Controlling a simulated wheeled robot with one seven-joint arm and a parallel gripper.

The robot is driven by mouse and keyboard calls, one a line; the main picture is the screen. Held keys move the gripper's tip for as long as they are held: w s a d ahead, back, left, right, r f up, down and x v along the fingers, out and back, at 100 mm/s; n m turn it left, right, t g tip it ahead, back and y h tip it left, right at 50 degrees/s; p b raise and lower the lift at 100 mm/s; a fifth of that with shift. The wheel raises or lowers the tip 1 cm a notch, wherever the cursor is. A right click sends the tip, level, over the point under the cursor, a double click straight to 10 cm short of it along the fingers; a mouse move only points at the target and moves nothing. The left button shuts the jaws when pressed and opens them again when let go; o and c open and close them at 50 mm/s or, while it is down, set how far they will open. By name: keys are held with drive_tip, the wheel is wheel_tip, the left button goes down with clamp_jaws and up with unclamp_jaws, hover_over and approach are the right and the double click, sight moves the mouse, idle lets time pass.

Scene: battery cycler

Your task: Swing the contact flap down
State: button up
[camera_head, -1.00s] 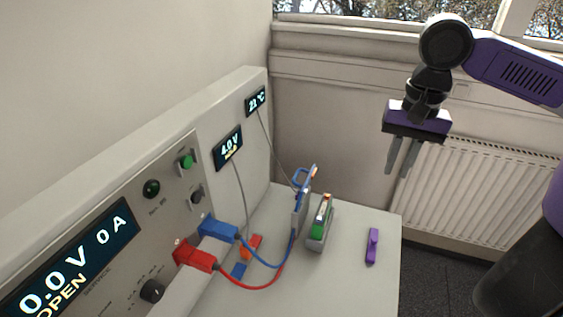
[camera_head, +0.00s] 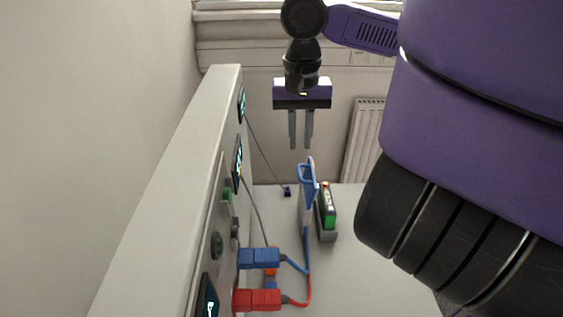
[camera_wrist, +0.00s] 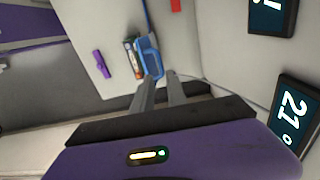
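The contact flap (camera_head: 308,182), a blue frame, stands raised on the bench beside the battery holder. It also shows in the wrist view (camera_wrist: 150,60), just beyond the fingertips. A battery cell (camera_head: 328,208) with a green body and orange top sits in a grey holder (camera_head: 327,236) right of the flap. My gripper (camera_head: 300,147) points down above the flap, with its fingertips near the flap's top. In the wrist view, my gripper (camera_wrist: 163,78) has its fingers apart with nothing between them. I cannot tell whether a finger touches the flap.
The cycler panel (camera_head: 170,190) stands close on the left. A blue plug (camera_head: 259,258) and a red plug (camera_head: 257,300) stick out of it, with leads running to the flap's stand. A purple piece (camera_wrist: 102,64) lies on the bench. A radiator (camera_head: 366,125) is behind.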

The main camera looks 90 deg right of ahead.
sight(299, 171)
wheel_tip(299, 171, down, 8)
drive_tip(key=shift+s+r, duration=0.1)
drive_tip(key=shift+r, duration=0.1)
idle(0.3)
clamp_jaws()
idle(1.3)
